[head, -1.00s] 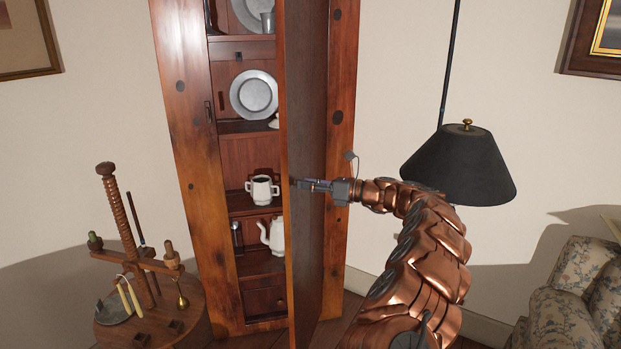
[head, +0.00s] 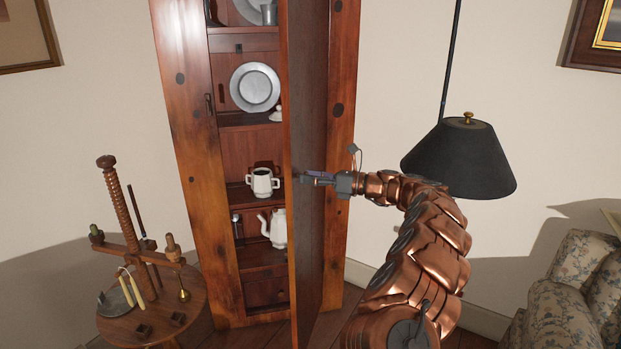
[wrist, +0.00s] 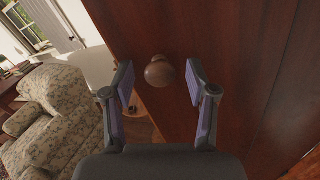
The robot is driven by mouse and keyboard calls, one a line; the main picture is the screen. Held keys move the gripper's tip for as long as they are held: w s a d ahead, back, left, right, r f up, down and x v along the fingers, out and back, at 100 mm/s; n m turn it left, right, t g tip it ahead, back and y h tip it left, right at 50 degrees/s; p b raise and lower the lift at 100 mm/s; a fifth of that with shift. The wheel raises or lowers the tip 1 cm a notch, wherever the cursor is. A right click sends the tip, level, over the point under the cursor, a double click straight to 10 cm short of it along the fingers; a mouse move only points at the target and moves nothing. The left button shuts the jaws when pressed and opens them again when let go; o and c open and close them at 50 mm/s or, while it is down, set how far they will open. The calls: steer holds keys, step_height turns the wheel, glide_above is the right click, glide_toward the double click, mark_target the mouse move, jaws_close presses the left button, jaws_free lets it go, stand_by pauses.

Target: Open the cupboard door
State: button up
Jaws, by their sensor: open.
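The tall wooden cupboard (head: 196,150) stands against the wall. Its door (head: 309,120) is swung well out, seen nearly edge-on in the head view, with the shelves showing to its left. In the wrist view the door's reddish-brown face (wrist: 240,60) fills the right side. A round wooden knob (wrist: 160,71) on it shows between my fingertips, with visible gaps on both sides. My gripper (head: 312,178) is open at the right face of the door. The knob is hard to make out in the head view.
Shelves hold a pewter plate (head: 255,88), a two-handled cup (head: 263,182) and a white teapot (head: 275,228). A round wooden stand (head: 165,315) with tools is at left. A black lamp (head: 460,160) and a floral armchair (head: 570,290) are at right.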

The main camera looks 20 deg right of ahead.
mark_target(297, 142)
step_height(297, 142, up, 10)
steer(key=shift+r, duration=0.1)
stand_by(0.6)
